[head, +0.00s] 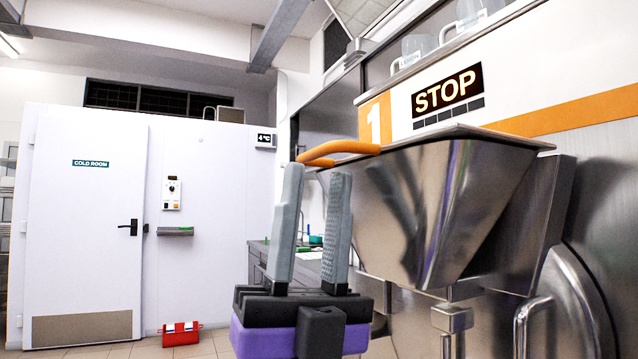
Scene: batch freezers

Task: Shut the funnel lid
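The steel funnel (425,210) juts from the machine front on the right. A thin flat steel plate, which looks like its lid (470,132), lies along the funnel's top, seen nearly edge-on. I see no clear gap between plate and funnel. An orange handle (345,148) sticks out at the left end of the funnel's top. My gripper (316,172) points upward, left of the funnel, with its two grey fingers apart and nothing seen between them. The fingertips are just under the handle in the picture. I cannot tell whether they touch it.
The machine front has a STOP display (447,91) above the funnel and steel bar handles (532,320) below it. A counter (308,267) stands behind my gripper. A white cold room door (85,220) is at the left, with a red box (180,334) on the floor beside it.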

